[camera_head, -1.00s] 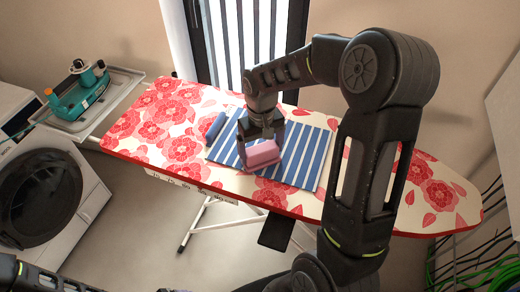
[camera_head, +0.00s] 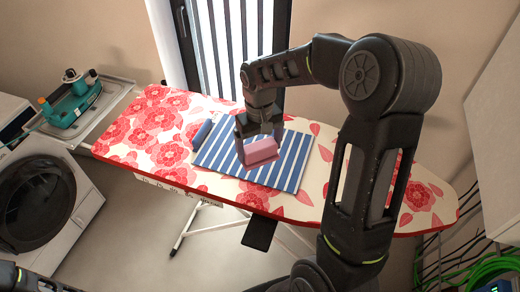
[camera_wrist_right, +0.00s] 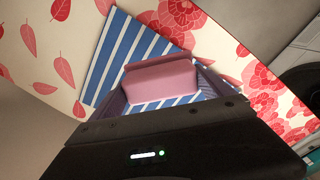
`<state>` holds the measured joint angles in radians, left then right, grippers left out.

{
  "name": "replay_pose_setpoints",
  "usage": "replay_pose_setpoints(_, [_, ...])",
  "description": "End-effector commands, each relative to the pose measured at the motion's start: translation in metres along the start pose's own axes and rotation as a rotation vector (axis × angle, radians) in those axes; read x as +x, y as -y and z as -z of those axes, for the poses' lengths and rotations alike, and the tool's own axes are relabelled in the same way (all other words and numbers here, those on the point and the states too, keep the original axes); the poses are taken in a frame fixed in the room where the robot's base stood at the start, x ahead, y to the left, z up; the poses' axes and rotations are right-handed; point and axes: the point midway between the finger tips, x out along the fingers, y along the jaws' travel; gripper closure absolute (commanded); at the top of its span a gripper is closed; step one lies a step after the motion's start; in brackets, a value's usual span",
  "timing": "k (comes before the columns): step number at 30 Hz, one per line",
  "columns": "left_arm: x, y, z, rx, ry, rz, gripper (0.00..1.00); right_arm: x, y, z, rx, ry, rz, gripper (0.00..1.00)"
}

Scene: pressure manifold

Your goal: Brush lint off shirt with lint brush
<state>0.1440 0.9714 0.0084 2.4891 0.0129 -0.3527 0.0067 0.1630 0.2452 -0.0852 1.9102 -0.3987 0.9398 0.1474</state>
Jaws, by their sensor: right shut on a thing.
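The blue and white striped shirt (camera_head: 290,165) lies folded flat on the ironing board. My right gripper (camera_head: 258,142) is over the shirt's middle and shut on a pink block-shaped brush (camera_head: 262,151). The brush also shows between the fingers in the right wrist view (camera_wrist_right: 160,80), with stripes of the shirt (camera_wrist_right: 118,50) around it. I cannot tell whether the brush touches the cloth. No lint can be made out. A dark part of my left arm shows at the lower left edge of the head view, but its gripper is not visible.
The floral ironing board (camera_head: 150,130) has a small blue roll (camera_head: 201,134) beside the shirt's left edge. A teal iron (camera_head: 72,100) stands on a tray at the left, above a washing machine (camera_head: 40,195). Green cables (camera_head: 480,270) hang at the lower right.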

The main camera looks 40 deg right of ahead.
Motion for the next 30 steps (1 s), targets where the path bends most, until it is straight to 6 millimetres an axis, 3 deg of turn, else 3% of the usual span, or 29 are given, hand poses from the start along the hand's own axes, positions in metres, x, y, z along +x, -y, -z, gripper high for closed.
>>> replay_pose_setpoints(10, [-0.021,-0.005,-0.001,-0.004,0.008,0.007,0.20,-0.032,0.001,0.004,-0.001,-0.002,0.000,0.42])
replay_pose_setpoints(30, [-0.021,-0.004,-0.001,-0.004,0.008,0.008,0.20,-0.033,0.002,0.004,-0.004,-0.001,0.000,0.42])
